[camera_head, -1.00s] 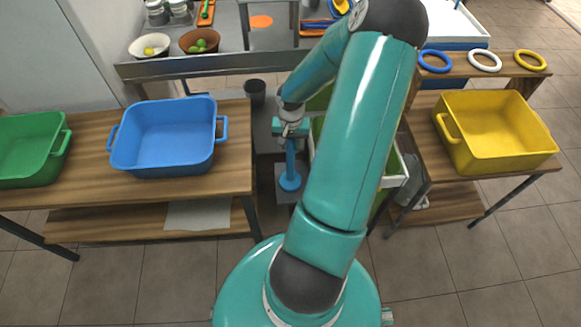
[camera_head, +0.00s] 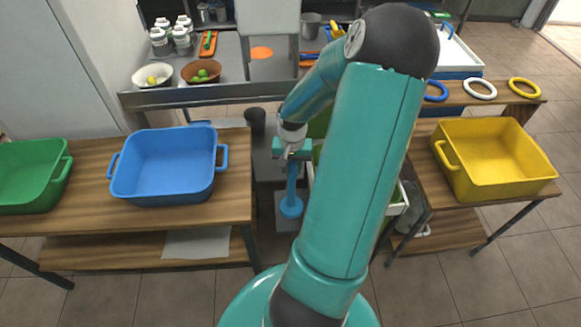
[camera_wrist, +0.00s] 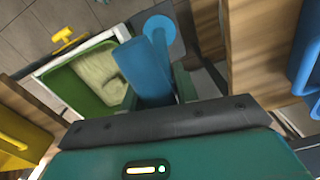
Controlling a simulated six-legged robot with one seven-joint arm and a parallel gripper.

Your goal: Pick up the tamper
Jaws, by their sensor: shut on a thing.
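The tamper (camera_head: 291,206) is blue, with a thick handle and a round flat disc at its lower end. It hangs upright below my gripper (camera_head: 292,158) in the head view, in the gap between the two wooden tables. My gripper is shut on the upper part of the handle. In the wrist view the tamper (camera_wrist: 163,32) sticks out ahead of my gripper (camera_wrist: 158,92), its disc farthest away. A grey plate (camera_head: 281,221) lies beneath the disc in the head view; I cannot tell whether they touch.
A white-rimmed green bin (camera_wrist: 82,95) stands close beside the tamper, partly hidden by my arm in the head view. The left table (camera_head: 237,190) holds a blue tub (camera_head: 165,165) and a green tub (camera_head: 30,175). A yellow tub (camera_head: 495,160) sits at right. A dark cup (camera_head: 255,120) stands behind.

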